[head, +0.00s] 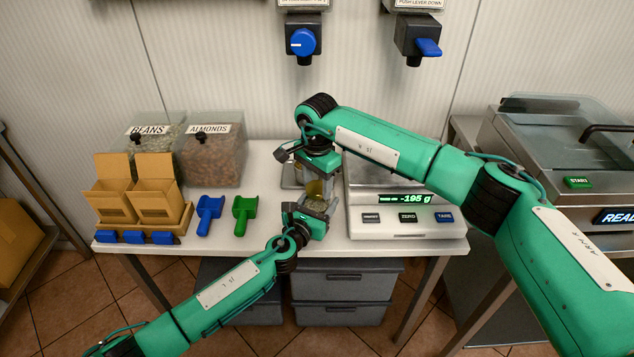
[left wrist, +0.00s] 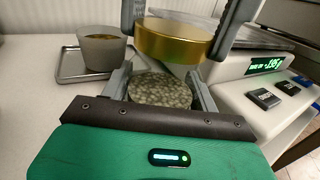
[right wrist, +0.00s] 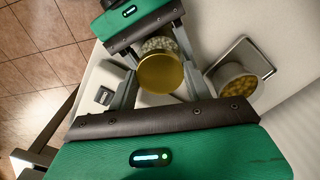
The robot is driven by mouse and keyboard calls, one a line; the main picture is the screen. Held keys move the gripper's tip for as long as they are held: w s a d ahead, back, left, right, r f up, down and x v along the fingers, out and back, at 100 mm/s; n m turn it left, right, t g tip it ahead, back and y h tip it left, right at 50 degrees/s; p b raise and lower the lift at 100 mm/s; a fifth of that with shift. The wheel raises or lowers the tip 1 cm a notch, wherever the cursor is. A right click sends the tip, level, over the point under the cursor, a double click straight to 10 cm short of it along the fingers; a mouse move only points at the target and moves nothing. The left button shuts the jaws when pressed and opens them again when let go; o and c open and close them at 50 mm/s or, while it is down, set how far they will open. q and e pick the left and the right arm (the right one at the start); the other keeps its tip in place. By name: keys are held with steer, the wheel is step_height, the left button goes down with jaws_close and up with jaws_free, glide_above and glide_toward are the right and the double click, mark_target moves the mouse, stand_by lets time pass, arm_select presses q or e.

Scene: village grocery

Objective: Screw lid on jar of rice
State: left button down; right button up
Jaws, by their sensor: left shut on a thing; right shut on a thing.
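The jar (left wrist: 160,90), filled with pale grains, stands upright between the fingers of my left gripper (left wrist: 162,92), which is shut on it. The gold lid (left wrist: 172,42) is held level by my right gripper (right wrist: 161,82), which is shut on its sides. In the left wrist view the lid is just above the jar mouth, with a gap, and looks slightly to the right. In the right wrist view the lid (right wrist: 160,74) covers much of the jar (right wrist: 158,45). In the head view the arms partly hide the lid (head: 315,188) and jar (head: 316,206).
The scale (head: 405,226) stands close on the right and reads -195 g. A metal cup (left wrist: 101,52) sits on a small tray (left wrist: 70,76) behind the jar. Green (head: 244,210) and blue (head: 209,212) scoops lie left, beside cardboard boxes (head: 130,205) and bins of beans and almonds (head: 212,160).

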steer(key=m, duration=1.1)
steer(key=shift+m, duration=0.3)
steer(key=m, duration=1.2)
steer(key=shift+m, duration=0.4)
steer(key=o, duration=1.1)
steer(key=shift+r, duration=2.25)
steer(key=shift+c, duration=0.5)
